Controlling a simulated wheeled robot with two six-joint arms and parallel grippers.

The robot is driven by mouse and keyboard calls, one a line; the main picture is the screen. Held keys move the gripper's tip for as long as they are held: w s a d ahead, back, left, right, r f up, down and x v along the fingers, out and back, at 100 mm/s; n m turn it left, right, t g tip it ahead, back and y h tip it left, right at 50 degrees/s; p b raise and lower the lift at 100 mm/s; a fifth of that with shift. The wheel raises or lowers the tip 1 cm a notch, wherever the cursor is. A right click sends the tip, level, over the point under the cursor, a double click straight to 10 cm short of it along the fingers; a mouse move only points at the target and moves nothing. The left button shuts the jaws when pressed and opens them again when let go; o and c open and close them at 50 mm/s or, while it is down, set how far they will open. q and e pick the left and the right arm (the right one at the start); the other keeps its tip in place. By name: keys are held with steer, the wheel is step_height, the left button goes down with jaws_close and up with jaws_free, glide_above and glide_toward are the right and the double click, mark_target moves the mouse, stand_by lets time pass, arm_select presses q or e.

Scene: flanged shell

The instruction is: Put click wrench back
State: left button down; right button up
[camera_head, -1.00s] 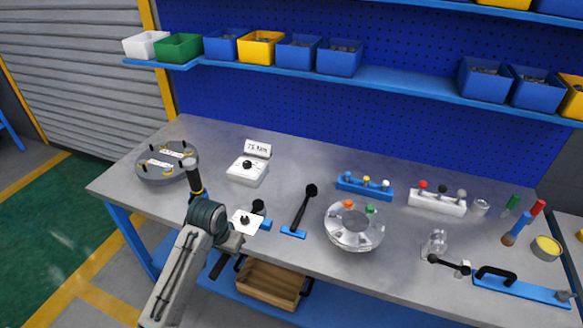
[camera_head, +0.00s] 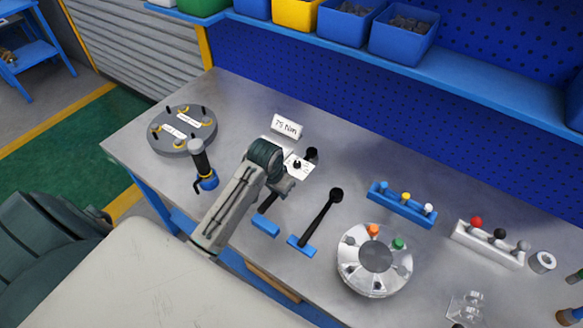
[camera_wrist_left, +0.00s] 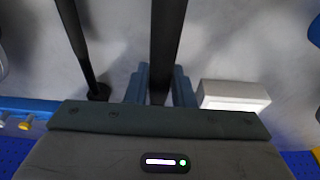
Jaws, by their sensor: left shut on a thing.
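My left gripper (camera_head: 280,189) is shut on a black click wrench (camera_head: 268,196) and holds it over the table. The wrench's dark round head (camera_head: 312,154) shows beyond the gripper; its middle is hidden by my wrist. In the left wrist view, the dark shaft (camera_wrist_left: 168,40) runs between the blue-grey fingers (camera_wrist_left: 160,84). A small blue rest block (camera_head: 265,225) lies on the table just below the shaft in the picture. A second black wrench (camera_head: 318,219) lies to its right on another blue block (camera_head: 302,246). My right gripper is out of view.
A grey round flange (camera_head: 182,130) and an upright black-handled tool (camera_head: 201,165) stand at left. A white block (camera_head: 272,146) sits behind my arm, beside a "75 Nm" card (camera_head: 287,126). A silver flanged shell (camera_head: 375,282) and a blue peg rack (camera_head: 402,205) are at right.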

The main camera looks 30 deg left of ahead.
arm_select(q)
steer(key=shift+s+f, duration=0.2)
steer(key=shift+f, duration=0.65)
steer(key=f, duration=0.1)
steer(key=f+p, duration=0.1)
steer(key=f, duration=0.2)
steer(key=shift+w+f+p, duration=0.25)
steer(key=shift+f+p, duration=0.15)
steer(key=shift+f, duration=0.1)
steer(key=c, duration=1.3)
jaws_free()
steer(key=shift+s, duration=0.1)
steer(key=shift+o, duration=0.2)
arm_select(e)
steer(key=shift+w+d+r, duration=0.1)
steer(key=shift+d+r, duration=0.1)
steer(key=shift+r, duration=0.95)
